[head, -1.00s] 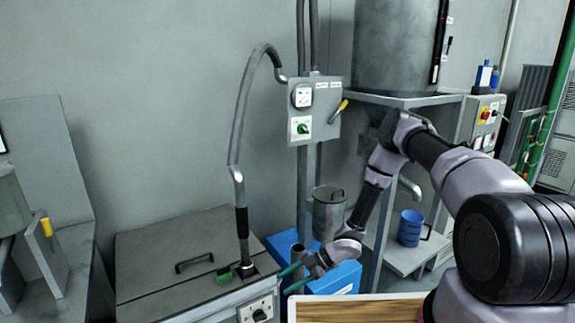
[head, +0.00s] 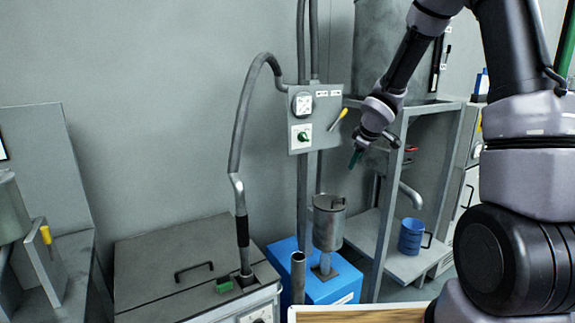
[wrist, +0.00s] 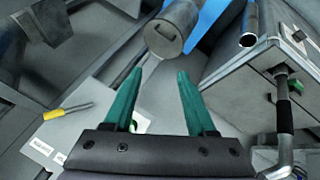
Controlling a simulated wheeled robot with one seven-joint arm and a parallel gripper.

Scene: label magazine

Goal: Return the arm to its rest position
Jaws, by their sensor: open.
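My gripper (head: 357,158) hangs in the air in front of the grey hopper stand, right of the control box, fingers pointing down. In the wrist view its two green fingers (wrist: 158,98) are apart with nothing held between them. My arm reaches up from the right side of the head view and folds down to the gripper. The gripper touches nothing that I can see.
A control box (head: 315,112) with a yellow-handled lever is left of the gripper. A metal canister (head: 328,222) stands below on a blue box (head: 285,257). A blue mug (head: 411,236) sits on the stand's shelf (head: 392,262). A lidded grey tank (head: 150,260) is at lower left.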

